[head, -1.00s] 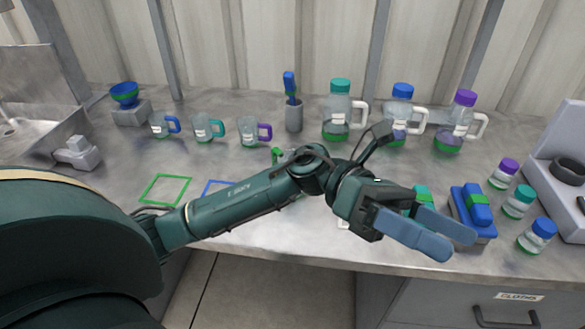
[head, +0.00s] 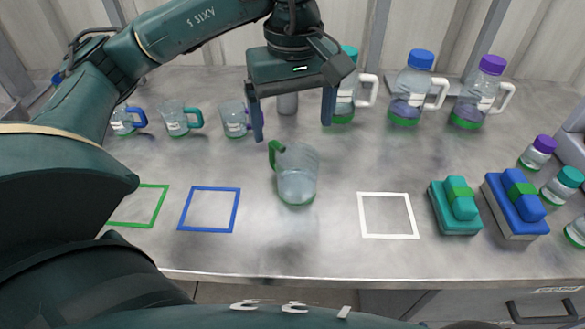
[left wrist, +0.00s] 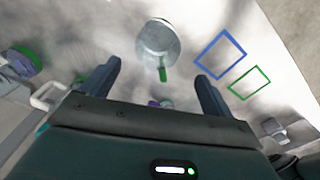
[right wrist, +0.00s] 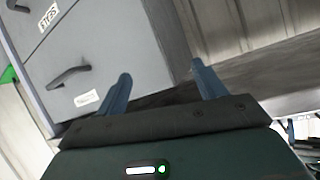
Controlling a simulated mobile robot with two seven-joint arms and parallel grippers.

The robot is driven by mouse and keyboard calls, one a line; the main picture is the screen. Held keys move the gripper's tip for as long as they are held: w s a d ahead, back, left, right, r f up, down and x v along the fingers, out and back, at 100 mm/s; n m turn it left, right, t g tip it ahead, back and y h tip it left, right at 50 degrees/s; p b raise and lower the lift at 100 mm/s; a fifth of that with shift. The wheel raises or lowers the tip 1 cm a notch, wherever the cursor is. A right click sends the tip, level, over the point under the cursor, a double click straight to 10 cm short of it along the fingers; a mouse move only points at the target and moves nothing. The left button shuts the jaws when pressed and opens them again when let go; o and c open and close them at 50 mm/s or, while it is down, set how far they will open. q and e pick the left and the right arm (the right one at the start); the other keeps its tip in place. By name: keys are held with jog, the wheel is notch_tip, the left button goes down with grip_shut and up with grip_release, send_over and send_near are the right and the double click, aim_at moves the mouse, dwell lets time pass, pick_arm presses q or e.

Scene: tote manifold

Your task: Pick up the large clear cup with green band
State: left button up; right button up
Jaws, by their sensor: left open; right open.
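The large clear cup with a green handle and green base band (head: 298,178) stands upright near the middle of the table. My left gripper (head: 293,128) is open and empty, above and behind the cup, fingers pointing down. In the left wrist view the cup (left wrist: 158,42) shows beyond and between the open fingers (left wrist: 160,78), apart from them. My right gripper (right wrist: 160,85) is open and empty; in the right wrist view it faces a grey drawer cabinet, away from the cup.
Smaller cups with blue (head: 123,120), teal (head: 176,118) and purple (head: 234,118) handles stand back left. Lidded jugs (head: 408,95) stand at the back. Green, blue (head: 182,230) and white (head: 361,236) outlines mark the table. Teal (head: 455,212) and blue (head: 512,212) blocks sit right.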

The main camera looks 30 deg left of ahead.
pick_arm(q)
send_near(295, 170)
jog(key=shift+s+d+f, duration=0.35)
jog(key=shift+s+f, duration=0.2)
jog(key=shift+s, duration=0.1)
jog(key=shift+s+d+f, duration=0.3)
jog(key=shift+s+f, duration=0.25)
jog(key=shift+s, duration=0.05)
jog(key=shift+w+f, duration=0.2)
jog(key=shift+f, duration=1.15)
jog(key=shift+w+f, duration=0.15)
jog(key=shift+f, duration=1.2)
jog(key=c, duration=1.1)
